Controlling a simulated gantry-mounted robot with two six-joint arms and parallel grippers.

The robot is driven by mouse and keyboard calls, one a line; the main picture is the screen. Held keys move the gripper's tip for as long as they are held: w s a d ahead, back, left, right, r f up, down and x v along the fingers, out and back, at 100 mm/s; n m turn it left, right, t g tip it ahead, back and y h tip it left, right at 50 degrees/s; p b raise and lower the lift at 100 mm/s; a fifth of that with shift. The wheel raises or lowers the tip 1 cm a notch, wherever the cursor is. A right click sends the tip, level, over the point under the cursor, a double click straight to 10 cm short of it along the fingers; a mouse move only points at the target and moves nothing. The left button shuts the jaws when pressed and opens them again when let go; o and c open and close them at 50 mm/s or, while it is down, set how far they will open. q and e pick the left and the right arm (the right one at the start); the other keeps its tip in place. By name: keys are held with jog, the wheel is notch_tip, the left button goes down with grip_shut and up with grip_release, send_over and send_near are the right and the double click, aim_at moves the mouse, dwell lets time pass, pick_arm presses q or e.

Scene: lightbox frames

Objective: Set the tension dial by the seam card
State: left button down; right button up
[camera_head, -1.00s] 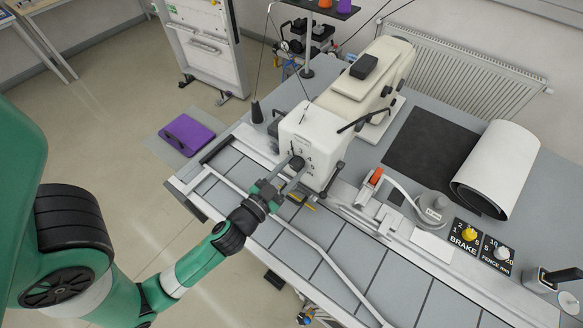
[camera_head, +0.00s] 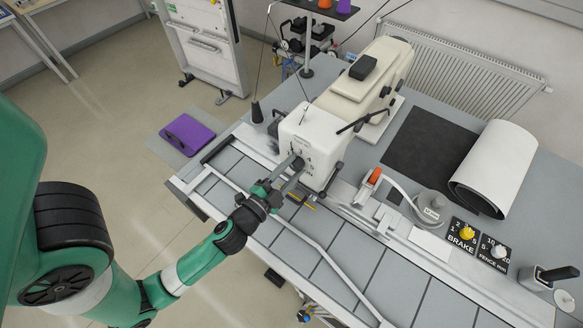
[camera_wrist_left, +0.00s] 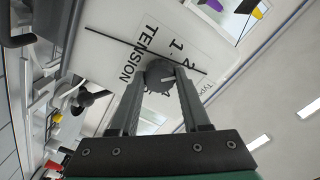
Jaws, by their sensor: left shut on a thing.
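The dark tension dial (camera_wrist_left: 159,77) sits on a white face plate printed TENSION, with 1 and 2 legible beside it in the left wrist view. A light mark shows on the dial's face; its exact setting is unclear. The plate is on the front end of the white sewing machine (camera_head: 306,131). My left gripper (camera_head: 294,165) reaches the dial and is shut on it; in the left wrist view its fingertips (camera_wrist_left: 160,88) lie on both sides of the dial. A plain white card (camera_head: 429,244) lies on the table; whether it is the seam card is unclear. My right gripper is not in view.
Right of the machine are an orange-ended lever (camera_head: 374,176), a BRAKE dial (camera_head: 466,233) and a FENCE dial (camera_head: 497,252). A dark sheet (camera_head: 425,148) and a white roll (camera_head: 499,160) lie behind. A black cone (camera_head: 256,113) stands left of the machine.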

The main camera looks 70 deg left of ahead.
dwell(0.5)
pick_arm(q)
jog(key=shift+c, duration=1.8)
grip_release()
jog(key=shift+s+d+f+b, duration=0.15)
jog(key=shift+s+d+b, duration=0.15)
jog(key=shift+s+b, duration=0.1)
jog(key=b+v, duration=0.5)
jog(key=v, duration=0.5)
jog(key=shift+s+d+r, duration=0.15)
jog(key=shift+s+r, duration=0.1)
jog(key=shift+s, duration=0.05)
